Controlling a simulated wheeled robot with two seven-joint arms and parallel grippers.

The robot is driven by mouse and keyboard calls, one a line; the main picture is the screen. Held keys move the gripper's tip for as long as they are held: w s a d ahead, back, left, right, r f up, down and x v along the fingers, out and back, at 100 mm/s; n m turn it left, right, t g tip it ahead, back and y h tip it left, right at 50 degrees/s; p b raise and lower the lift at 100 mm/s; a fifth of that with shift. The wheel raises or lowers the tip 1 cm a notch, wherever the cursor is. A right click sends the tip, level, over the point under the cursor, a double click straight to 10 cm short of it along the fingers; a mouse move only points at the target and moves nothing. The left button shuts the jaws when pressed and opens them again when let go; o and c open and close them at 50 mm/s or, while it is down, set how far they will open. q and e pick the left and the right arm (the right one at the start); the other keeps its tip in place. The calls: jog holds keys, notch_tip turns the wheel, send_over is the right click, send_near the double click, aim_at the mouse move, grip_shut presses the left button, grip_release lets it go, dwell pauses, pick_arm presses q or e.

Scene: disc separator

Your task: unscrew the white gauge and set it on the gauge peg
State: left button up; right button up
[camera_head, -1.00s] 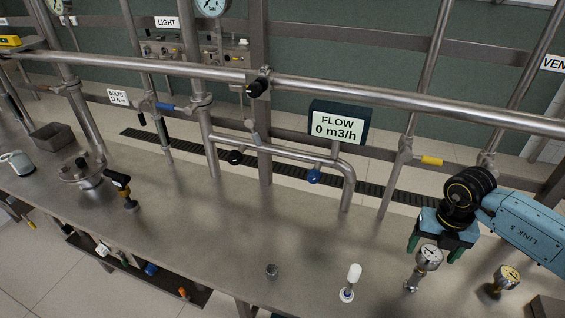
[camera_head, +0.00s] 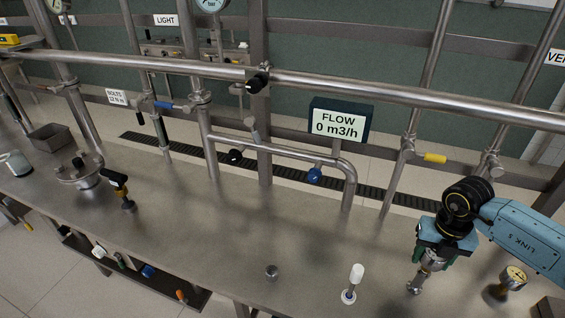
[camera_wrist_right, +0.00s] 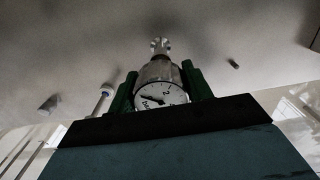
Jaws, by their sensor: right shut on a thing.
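The white gauge (camera_wrist_right: 162,95) shows its white dial between the two green fingers of my right gripper (camera_wrist_right: 160,88) in the wrist view. In the head view my right gripper (camera_head: 433,256) comes down over it from above and is shut on it. Only part of the gauge's metal body (camera_head: 430,265) shows there; its dial is mostly hidden. Below it is a small metal fitting (camera_head: 414,288) on the bench. An upright post with a white top (camera_head: 350,284) stands to the left; I cannot tell whether it is the gauge peg. My left gripper is not in view.
A yellow-faced gauge (camera_head: 513,277) stands close to the right of my gripper. A short grey stub (camera_head: 272,272) is on the bench (camera_head: 230,240), left of the white-topped post. Pipes and the FLOW display (camera_head: 338,121) rise behind. The bench middle is largely clear.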

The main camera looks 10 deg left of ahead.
jog(key=shift+c, duration=1)
jog(key=shift+n+b, duration=0.55)
jog(key=shift+n, duration=0.65)
jog(key=shift+a+n, duration=0.1)
jog(key=shift+n, duration=0.3)
jog(key=shift+n+b, duration=0.55)
jog(key=shift+n, duration=1.05)
jog(key=shift+a, duration=0.1)
